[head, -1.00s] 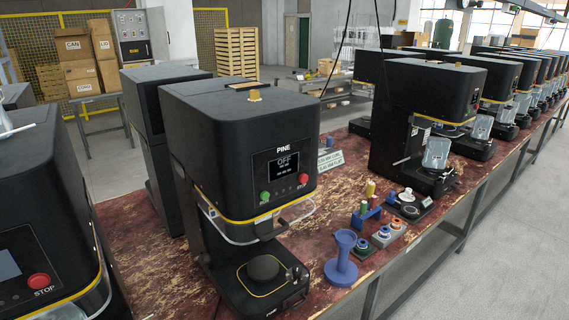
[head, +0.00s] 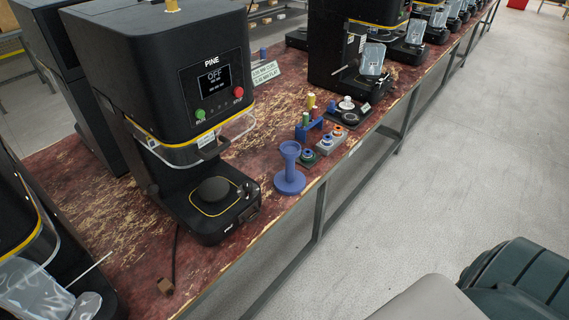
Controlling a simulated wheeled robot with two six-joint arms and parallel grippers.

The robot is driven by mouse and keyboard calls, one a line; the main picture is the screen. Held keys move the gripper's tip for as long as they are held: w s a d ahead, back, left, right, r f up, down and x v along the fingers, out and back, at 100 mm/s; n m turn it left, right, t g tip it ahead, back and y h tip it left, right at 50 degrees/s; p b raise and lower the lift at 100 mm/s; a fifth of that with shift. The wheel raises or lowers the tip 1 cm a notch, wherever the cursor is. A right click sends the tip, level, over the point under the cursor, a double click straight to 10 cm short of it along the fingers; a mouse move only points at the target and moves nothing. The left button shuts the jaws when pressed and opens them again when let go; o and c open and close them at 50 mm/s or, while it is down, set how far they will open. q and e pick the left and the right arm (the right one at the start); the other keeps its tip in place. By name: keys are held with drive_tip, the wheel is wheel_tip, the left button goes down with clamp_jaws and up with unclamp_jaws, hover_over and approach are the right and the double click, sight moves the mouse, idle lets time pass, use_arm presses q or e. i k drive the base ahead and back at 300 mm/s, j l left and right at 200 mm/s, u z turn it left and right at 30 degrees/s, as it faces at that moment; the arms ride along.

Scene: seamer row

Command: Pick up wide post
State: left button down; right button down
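A blue spool-shaped piece (head: 290,168) with a wide round base and a flared top stands upright on the bench (head: 175,260) near its front edge. Behind it, a small blue rack (head: 309,128) holds upright pieces, among them a yellow one (head: 311,101) and a green one (head: 305,118). I cannot tell from their shapes which piece is the wide post. Small blocks with blue and orange-topped rings (head: 326,145) sit to the right of the blue piece. Neither of my grippers is in view.
A black seamer (head: 165,85) marked PINE, its screen reading OFF, stands left of the blue piece. More seamers (head: 348,45) run along the bench to the far right.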

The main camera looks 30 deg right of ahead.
sight(289, 181)
drive_tip(key=l+z, duration=0.75)
drive_tip(key=z, duration=0.15)
